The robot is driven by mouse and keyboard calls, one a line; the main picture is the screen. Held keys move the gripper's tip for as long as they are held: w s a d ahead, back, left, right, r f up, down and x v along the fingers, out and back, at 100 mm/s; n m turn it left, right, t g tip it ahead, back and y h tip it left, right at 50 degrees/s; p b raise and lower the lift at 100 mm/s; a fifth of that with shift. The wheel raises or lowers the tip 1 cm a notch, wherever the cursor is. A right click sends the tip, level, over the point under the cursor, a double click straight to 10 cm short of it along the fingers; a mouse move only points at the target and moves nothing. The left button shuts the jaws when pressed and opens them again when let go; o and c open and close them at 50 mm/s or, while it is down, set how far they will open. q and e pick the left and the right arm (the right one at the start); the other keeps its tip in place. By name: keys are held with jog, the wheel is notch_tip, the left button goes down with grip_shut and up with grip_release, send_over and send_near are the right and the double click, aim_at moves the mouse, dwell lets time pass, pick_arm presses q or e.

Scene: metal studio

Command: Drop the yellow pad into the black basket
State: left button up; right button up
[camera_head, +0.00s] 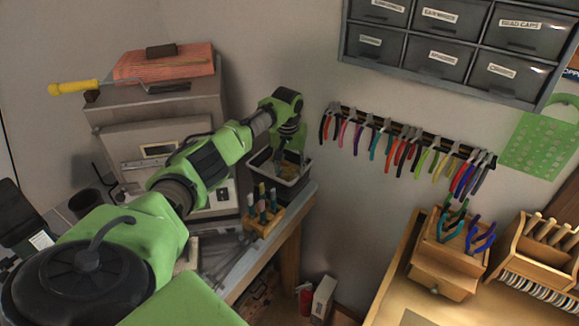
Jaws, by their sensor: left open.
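My left gripper (289,155) reaches in from the left and points down over the black basket (302,179). The basket is a small dark bin with a pale rim at the back corner of the workbench. The gripper's jaws are open, with the fingers low at the basket's opening. A small yellowish patch (291,172) shows inside the basket below the fingers; it may be the yellow pad, but it is too small and partly covered to be sure. My right gripper is out of view.
A wooden holder with several tools (264,217) stands on the bench just in front of the basket. A pliers rack (408,140) hangs on the wall to the right. A grey cabinet (155,110) stands behind my arm.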

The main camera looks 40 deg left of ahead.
aim_at(289, 175)
pick_arm(q)
jog(key=shift+r, duration=0.55)
notch_tip(289, 175, up, 12)
jog(key=s+b, duration=0.1)
jog(key=b, duration=0.3)
jog(key=shift+s+d+f, duration=0.2)
jog(key=shift+s+d, duration=0.05)
jog(key=shift+d, duration=0.2)
